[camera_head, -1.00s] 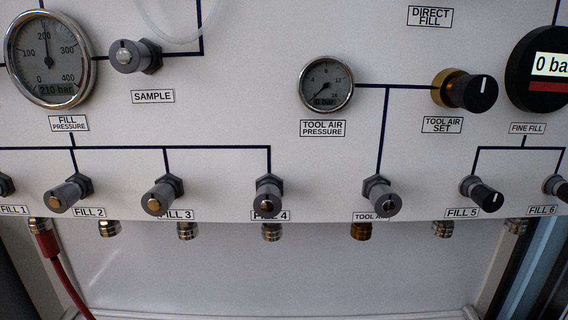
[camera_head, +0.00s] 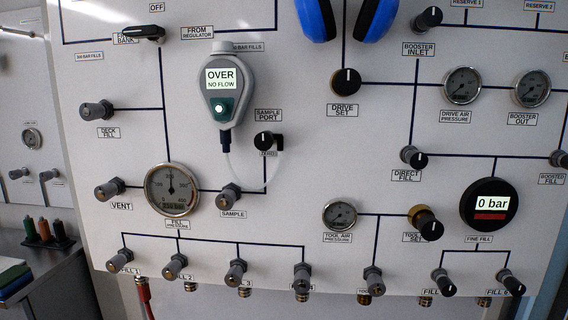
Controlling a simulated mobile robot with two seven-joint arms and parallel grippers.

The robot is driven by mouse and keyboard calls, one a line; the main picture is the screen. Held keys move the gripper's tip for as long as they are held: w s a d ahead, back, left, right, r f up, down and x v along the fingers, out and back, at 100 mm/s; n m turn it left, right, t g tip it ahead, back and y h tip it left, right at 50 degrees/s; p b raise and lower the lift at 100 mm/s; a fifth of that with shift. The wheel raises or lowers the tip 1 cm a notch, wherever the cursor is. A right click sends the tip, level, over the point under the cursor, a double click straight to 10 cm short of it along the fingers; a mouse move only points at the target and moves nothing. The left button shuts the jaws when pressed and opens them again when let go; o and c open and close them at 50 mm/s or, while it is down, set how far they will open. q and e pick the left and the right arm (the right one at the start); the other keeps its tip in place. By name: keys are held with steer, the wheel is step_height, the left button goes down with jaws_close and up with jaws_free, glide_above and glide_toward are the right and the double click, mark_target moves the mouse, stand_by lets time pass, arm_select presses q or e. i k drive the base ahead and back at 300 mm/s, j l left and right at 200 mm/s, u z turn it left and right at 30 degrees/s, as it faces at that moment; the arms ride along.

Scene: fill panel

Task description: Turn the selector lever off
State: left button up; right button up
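The selector lever (camera_head: 143,33) is a black handle at the upper left of the white panel. It lies roughly horizontal, its handle end toward the left, over the label BANK. A label OFF (camera_head: 157,7) sits above it and a label FROM REGULATOR (camera_head: 211,33) to its right. Neither of my grippers shows in the head view, so nothing of mine is seen touching the lever.
A handheld analyser (camera_head: 222,88) reading OVER NO FLOW hangs right of the lever. Blue ear defenders (camera_head: 345,16) hang at the top. Several valve knobs and gauges cover the panel, including the fill pressure gauge (camera_head: 172,190). A bench (camera_head: 40,262) stands at the left.

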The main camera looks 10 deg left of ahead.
mark_target(151, 32)
steer(key=u, duration=0.7)
